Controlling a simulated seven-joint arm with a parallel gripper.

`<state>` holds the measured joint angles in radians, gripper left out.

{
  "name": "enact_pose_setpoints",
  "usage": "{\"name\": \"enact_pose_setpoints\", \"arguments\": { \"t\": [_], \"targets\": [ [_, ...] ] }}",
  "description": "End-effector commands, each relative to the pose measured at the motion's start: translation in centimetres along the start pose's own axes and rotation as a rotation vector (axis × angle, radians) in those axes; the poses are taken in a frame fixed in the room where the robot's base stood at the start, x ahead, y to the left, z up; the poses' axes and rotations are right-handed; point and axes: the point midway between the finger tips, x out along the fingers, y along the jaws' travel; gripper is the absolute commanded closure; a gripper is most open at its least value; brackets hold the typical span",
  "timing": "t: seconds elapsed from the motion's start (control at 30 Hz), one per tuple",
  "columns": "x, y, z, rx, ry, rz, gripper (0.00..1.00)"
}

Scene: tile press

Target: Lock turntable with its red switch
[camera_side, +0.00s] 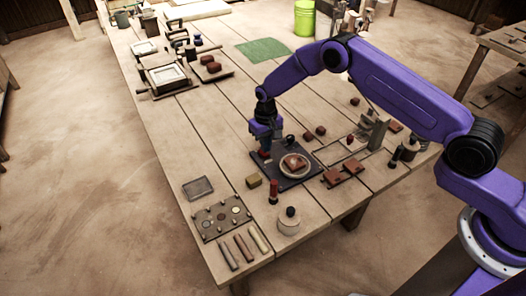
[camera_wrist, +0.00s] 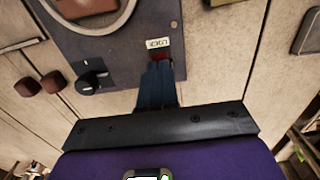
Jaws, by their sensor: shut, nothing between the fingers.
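The turntable is a dark grey base plate (camera_side: 287,183) with a round pale disc (camera_side: 309,170) that carries a reddish-brown tile (camera_side: 294,161). In the wrist view the plate (camera_wrist: 125,70) shows a white label (camera_wrist: 157,44) with upside-down lettering that looks like LOCK. A small red switch (camera_wrist: 161,57) sits just beside the label, partly hidden by my fingertips. My gripper (camera_wrist: 156,66) is shut and empty, with its tips at the switch. In the side view my gripper (camera_side: 264,151) points down over the plate's far left corner. Contact with the switch and its position are unclear.
A black knob (camera_wrist: 90,84) stands on the plate beside my fingers. Two brown lumps (camera_wrist: 41,84) lie off the plate. A yellowish block (camera_side: 254,181), a red-topped tool (camera_side: 273,191) and a round jar (camera_side: 289,221) stand near the plate's front. The table's left middle is mostly clear.

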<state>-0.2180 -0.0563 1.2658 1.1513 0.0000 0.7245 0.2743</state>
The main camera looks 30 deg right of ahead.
Motion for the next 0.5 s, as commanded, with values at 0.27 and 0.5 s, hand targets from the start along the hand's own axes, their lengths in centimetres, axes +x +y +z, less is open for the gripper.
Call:
{"name": "enact_pose_setpoints", "arguments": {
  "t": [0.27, 0.5],
  "targets": [
    [0.26, 0.00, -0.01, 0.000, 0.000, 0.000, 1.00],
    [0.57, 0.00, -0.02, 0.000, 0.000, 0.000, 1.00]
  ]
}}
